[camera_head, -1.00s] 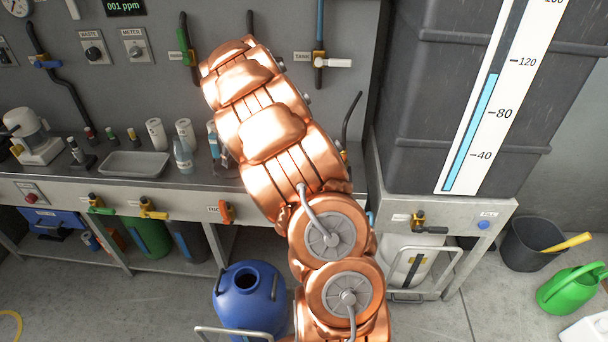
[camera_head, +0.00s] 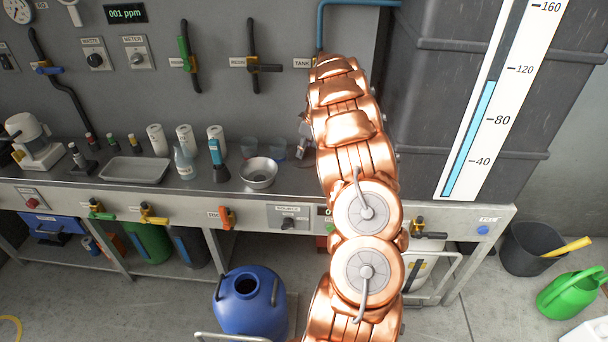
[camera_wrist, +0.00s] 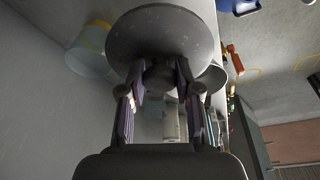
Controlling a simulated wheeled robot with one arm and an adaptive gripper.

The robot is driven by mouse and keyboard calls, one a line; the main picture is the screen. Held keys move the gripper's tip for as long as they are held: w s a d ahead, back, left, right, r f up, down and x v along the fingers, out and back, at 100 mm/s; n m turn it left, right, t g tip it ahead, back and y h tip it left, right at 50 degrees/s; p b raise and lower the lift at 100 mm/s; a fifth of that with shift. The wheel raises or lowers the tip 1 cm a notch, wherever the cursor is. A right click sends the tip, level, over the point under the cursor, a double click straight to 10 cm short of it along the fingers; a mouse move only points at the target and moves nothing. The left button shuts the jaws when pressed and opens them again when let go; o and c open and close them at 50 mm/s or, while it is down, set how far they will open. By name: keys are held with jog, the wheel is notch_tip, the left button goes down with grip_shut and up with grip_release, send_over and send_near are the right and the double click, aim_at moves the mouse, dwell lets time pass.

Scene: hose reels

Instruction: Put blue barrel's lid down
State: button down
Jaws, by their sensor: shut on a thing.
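The blue barrel (camera_head: 250,310) stands on the floor in front of the bench, left of my arm, with its round mouth open. In the wrist view, my gripper (camera_wrist: 160,78) is shut on the knob of a round dark grey lid (camera_wrist: 163,30). The lid's disc lies beyond the fingertips and covers the upper middle of that view.
The bench (camera_head: 60,190) holds a metal bowl (camera_head: 258,173), a tray (camera_head: 135,170), a spray bottle (camera_head: 218,160) and several small bottles. A large dark tank (camera_head: 425,120) stands right of my arm. A bucket (camera_head: 530,250) and green watering can (camera_head: 570,291) stand on the floor at right.

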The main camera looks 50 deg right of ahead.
notch_tip(320, 180, down, 8)
jog(key=p, duration=0.2)
jog(key=shift+f+p, duration=0.15)
jog(key=shift+p, duration=0.2)
jog(key=shift+f, duration=0.3)
jog(key=shift+f, duration=0.15)
jog(key=c, duration=0.8)
grip_release()
